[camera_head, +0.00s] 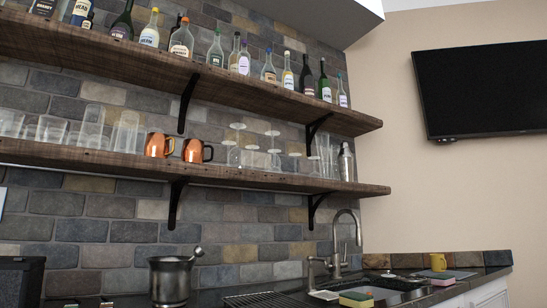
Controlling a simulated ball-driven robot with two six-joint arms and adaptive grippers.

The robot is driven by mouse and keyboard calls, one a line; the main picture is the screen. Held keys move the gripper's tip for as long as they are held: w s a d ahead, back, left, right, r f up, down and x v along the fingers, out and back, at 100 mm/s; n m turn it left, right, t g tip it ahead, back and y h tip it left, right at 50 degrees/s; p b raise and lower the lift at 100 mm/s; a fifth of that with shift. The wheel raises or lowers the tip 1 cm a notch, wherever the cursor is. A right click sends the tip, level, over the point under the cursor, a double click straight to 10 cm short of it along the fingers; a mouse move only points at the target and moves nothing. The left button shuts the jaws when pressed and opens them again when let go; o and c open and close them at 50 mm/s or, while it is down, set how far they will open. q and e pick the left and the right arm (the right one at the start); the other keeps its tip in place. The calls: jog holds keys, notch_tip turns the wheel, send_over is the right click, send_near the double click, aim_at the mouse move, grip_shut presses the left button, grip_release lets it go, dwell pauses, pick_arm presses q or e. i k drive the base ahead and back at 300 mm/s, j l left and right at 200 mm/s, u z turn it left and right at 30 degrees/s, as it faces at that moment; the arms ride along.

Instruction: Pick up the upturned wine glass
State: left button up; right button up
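Several clear upturned wine glasses (250,157) stand close together on the lower wooden shelf (232,182). Their flat bases face up and their bowls face down. They are right of two copper mugs (196,150) and left of some tall clear glasses. The glasses overlap and are hard to tell apart against the brick wall. Neither of my grippers is in view.
An upper shelf (180,72) with several bottles runs above the glasses, and black brackets (318,127) hold the shelves.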

aim_at(272, 162)
jog(key=l+u, duration=0.1)
jog(key=u, duration=0.7)
jog(key=l+u, duration=0.4)
jog(key=k+l+u, duration=0.1)
jog(key=l+u, duration=0.3)
jog(key=k+l+u, duration=0.15)
jog(key=l+u, duration=0.2)
jog(key=l, duration=0.15)
